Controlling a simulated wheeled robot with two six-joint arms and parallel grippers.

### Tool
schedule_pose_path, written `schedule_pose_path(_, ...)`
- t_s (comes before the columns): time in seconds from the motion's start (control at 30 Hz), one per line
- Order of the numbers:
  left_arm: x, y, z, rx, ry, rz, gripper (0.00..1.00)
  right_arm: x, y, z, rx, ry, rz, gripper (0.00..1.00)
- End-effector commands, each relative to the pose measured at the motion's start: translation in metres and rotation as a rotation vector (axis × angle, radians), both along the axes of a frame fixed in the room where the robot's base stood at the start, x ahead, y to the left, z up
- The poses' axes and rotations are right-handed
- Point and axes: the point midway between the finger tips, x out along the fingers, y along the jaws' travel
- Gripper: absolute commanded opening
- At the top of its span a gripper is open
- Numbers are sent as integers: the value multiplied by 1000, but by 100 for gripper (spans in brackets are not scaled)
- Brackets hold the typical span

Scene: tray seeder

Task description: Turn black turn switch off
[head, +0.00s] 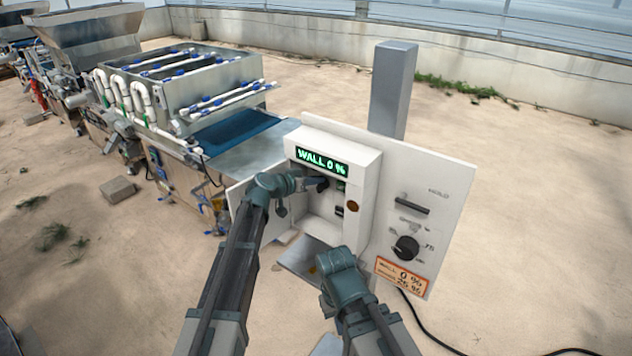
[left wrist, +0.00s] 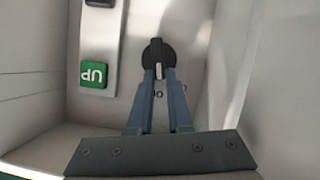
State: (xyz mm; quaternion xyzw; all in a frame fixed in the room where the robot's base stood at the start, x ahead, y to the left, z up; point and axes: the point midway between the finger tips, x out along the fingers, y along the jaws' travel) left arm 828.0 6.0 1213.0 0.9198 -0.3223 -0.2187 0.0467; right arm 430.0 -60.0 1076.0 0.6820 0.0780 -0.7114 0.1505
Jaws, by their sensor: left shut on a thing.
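A black turn switch (left wrist: 157,50) with a pale pointer line sits on a grey face in the left wrist view. My left gripper (left wrist: 159,76) is shut on it, a finger at each side of its lower part. The pointer line runs along the picture's vertical. In the head view my left gripper (head: 319,184) reaches into the white control box (head: 364,185), under its green "WALL 0 %" display (head: 322,162). There the switch is mostly hidden by the gripper. My right arm is low in the middle of the head view; its fingers cannot be made out.
A white panel (head: 440,190) to the right carries a black slot handle (head: 411,204), another round black knob (head: 406,247) and an orange label (head: 401,275). The seeder machine (head: 205,85) stands at left. A black cable (head: 425,328) lies on the ground.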

Motion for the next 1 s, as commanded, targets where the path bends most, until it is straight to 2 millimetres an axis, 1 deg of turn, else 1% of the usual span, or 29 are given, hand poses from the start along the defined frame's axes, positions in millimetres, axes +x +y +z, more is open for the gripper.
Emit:
schedule_pose_path(0.27,0,0,0,-17,12,0,0,0,0,-1,0,0,0,0)
schedule_pose_path(0.3,0,0,0,-17,12,0,21,0,0,-1,0,0,0,0)
schedule_pose_path(0.43,0,0,0,-16,11,0,44,0,0,-1,0,0,0,0)
schedule_pose_path(0.47,0,0,0,-16,11,0,48,0,0,0,0,0,0,0)
schedule_pose_path(0.77,-1,2,1,-16,11,0,48,0,0,1,0,0,0,0)
schedule_pose_path(0.87,-8,7,5,-15,11,1,48,0,0,5,0,0,-1,0)
schedule_pose_path(1.0,-27,23,17,-17,12,2,48,0,0,16,1,0,-3,0)
